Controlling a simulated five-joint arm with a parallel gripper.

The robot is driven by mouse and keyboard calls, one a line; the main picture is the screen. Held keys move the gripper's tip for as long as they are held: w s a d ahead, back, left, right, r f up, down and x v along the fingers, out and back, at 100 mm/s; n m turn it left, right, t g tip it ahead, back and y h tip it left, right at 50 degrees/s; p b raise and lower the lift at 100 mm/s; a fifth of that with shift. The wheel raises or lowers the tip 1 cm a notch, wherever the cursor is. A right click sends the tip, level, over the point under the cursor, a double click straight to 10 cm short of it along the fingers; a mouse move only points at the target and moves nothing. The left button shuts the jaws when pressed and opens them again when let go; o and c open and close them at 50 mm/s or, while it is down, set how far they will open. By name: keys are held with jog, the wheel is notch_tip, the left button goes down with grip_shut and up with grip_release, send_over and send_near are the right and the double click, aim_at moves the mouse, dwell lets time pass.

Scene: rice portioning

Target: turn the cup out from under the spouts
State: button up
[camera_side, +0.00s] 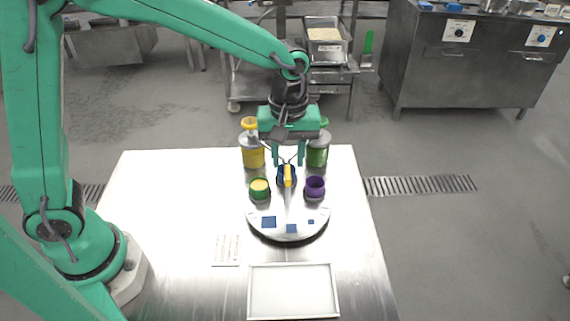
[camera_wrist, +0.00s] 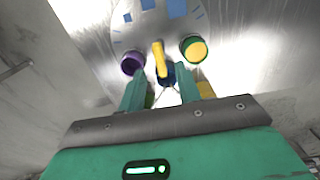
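A green cup (camera_side: 260,196) with yellow contents or a yellow inside stands left of centre on the table, and also shows in the wrist view (camera_wrist: 186,54). A purple cup (camera_side: 315,188) stands to the right, also in the wrist view (camera_wrist: 132,65). Between them is a yellow lever (camera_side: 288,176) on a blue hub (camera_wrist: 168,74). My gripper (camera_side: 288,163) is just above and behind the lever. In the wrist view its two fingers (camera_wrist: 161,86) are apart, one on each side of the hub; contact cannot be told. I cannot make out the spouts.
A yellow-lidded canister (camera_side: 253,152) and a green one (camera_side: 318,152) stand behind the cups. A white tray (camera_side: 251,300) and a printed card (camera_side: 226,250) lie nearer.

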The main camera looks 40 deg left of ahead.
jog(key=shift+r, duration=2.25)
jog(key=s+a+r+m+t, duration=0.2)
jog(key=s+a+r+m, duration=0.1)
jog(key=s+a, duration=0.4)
jog(key=s+a+r+m+t, duration=0.3)
jog(key=s+a+m, duration=0.3)
jog(key=s, duration=0.3)
jog(key=shift+s+a+t, duration=0.25)
jog(key=shift+a+t, duration=0.05)
jog(key=shift+a, duration=0.6)
